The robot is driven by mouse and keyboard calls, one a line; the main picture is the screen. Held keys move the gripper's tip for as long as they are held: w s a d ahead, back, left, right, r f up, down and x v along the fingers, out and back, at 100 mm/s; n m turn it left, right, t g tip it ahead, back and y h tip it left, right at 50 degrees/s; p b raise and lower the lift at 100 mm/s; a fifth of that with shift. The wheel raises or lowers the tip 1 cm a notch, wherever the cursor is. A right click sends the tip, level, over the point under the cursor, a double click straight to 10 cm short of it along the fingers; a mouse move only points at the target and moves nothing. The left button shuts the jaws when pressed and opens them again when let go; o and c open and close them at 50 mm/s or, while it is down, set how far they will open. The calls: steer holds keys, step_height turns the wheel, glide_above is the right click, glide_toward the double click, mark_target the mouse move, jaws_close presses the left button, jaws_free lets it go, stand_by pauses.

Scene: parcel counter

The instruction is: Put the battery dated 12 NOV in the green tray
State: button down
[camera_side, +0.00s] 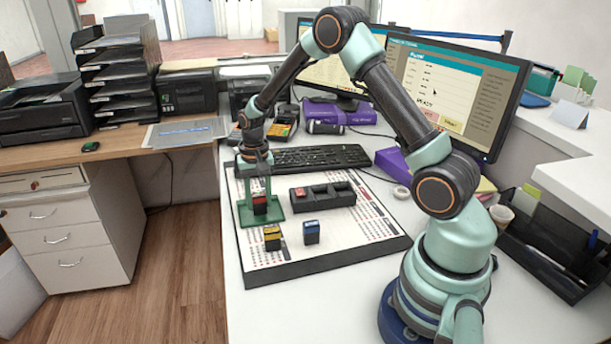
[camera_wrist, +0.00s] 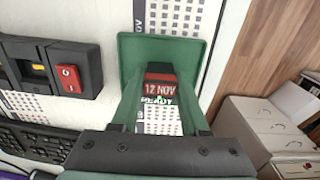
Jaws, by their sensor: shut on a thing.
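The battery marked 12 NOV (camera_wrist: 160,88) is dark with a red label, and the date reads clearly in the wrist view. My gripper (camera_wrist: 160,97) is shut on it, with a green finger on either side. In the side view the battery (camera_side: 260,205) hangs upright below my gripper, in front of or over the green tray (camera_side: 245,217). The tray (camera_wrist: 133,52) also shows behind the battery in the wrist view. I cannot tell whether the battery touches the tray floor.
A yellow-topped battery (camera_side: 272,238) and a blue battery (camera_side: 311,232) stand on the printed mat (camera_side: 330,257) in front. A keyboard (camera_side: 318,158) lies behind.

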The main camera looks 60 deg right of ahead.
mark_target(259, 194)
steer(key=shift+c, duration=2.1)
jaws_free()
steer(key=shift+f, duration=0.1)
step_height(259, 194, up, 12)
steer(key=r, duration=0.1)
steer(key=s+a+r+n+t, duration=0.2)
steer(key=s+a+r+n, duration=0.2)
steer(key=s, duration=0.4)
steer(key=s+a+r+n+t, duration=0.3)
steer(key=s+a+r+n, duration=0.1)
steer(key=s, duration=0.4)
steer(key=shift+s+a+r+n+t, duration=0.25)
steer(key=shift+a+r+n+t, duration=0.05)
steer(key=shift+a+r, duration=0.5)
